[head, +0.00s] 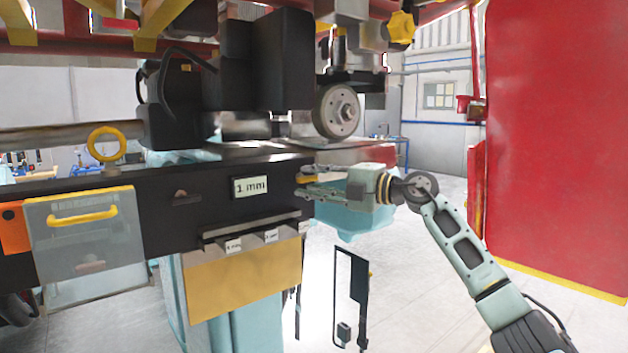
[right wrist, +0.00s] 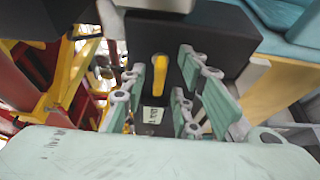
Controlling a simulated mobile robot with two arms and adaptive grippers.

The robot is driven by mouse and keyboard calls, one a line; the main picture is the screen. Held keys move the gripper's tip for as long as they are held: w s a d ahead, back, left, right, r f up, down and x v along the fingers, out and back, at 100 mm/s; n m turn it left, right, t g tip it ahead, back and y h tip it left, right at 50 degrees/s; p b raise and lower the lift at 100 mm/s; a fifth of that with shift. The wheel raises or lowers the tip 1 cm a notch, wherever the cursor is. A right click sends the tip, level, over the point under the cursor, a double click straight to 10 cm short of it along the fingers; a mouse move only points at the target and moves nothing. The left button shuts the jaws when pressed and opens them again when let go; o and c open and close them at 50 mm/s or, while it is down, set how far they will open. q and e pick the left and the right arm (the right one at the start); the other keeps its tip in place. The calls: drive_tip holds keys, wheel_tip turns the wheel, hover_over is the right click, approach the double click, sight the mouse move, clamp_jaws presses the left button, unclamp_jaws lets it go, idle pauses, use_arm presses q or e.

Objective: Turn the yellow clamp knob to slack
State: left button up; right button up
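A yellow star-shaped knob (head: 401,27) is at the top of the head view, above and right of a grey wheel (head: 337,111). My right gripper (head: 305,182) is well below it, at the right end of a black beam (head: 150,205). In the right wrist view, the same gripper (right wrist: 172,88) has its fingers spread with nothing held. An upright yellow piece (right wrist: 160,76) shows on a black face (right wrist: 175,35) between the fingers; I cannot tell whether it is the clamp knob or whether a finger touches it. My left gripper is out of view.
A "1 mm" label (head: 251,187) is on the beam. A clear cover with a yellow handle (head: 82,216), a yellow ring (head: 107,144) and a tan panel (head: 243,281) are at left and below. A red panel (head: 560,130) stands at right. Open floor (head: 420,260) lies between.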

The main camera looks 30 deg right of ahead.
clamp_jaws()
